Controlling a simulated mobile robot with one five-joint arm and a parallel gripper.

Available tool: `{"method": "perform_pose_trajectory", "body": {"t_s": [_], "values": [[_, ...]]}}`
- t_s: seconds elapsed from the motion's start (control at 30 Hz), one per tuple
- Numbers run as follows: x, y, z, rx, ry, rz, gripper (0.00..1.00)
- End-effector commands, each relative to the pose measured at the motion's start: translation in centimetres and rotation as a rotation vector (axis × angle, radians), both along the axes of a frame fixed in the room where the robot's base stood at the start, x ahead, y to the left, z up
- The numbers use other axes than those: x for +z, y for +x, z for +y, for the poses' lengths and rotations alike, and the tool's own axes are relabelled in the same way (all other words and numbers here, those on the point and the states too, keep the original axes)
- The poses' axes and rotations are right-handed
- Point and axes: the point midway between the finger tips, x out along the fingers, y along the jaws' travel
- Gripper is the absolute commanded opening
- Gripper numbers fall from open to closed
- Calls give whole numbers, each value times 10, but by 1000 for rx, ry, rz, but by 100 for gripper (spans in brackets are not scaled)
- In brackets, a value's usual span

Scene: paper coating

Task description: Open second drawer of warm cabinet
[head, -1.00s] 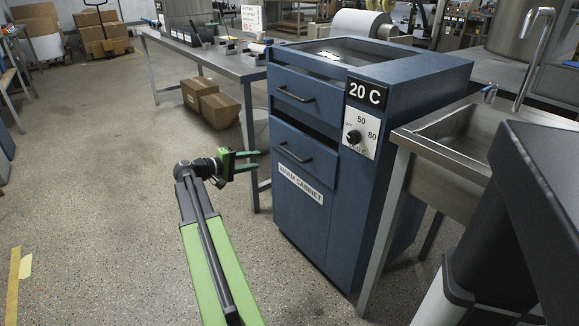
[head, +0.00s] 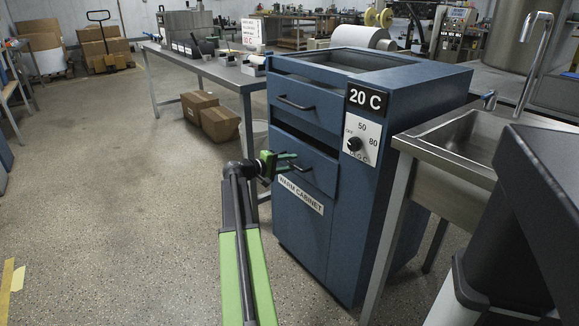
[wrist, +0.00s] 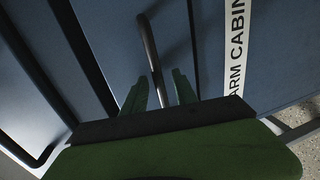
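The blue warm cabinet (head: 390,215) stands in the middle right of the head view, with a "WARM CABINET" label (head: 300,194). Its second drawer (head: 318,172) has a dark bar handle (head: 301,166) and a dark gap above its front. I cannot tell whether that drawer is slightly ajar. My gripper (head: 292,161) is at this handle. In the wrist view, the handle (wrist: 150,50) runs between the two green fingertips of my gripper (wrist: 158,78), with space on both sides. The fingers are open and not closed on it.
The top drawer handle (head: 296,103) is above my gripper. A steel sink (head: 450,150) stands close on the right, a metal table (head: 215,72) behind left. The floor at left is clear.

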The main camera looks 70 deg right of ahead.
Motion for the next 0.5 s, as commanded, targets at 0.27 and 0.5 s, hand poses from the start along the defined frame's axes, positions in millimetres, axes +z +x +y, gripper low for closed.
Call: {"method": "perform_pose_trajectory", "body": {"t_s": [0.27, 0.5], "values": [[0, -1, -1, 0, 0, 0, 33], [0, -1, -1, 0, 0, 0, 2]]}}
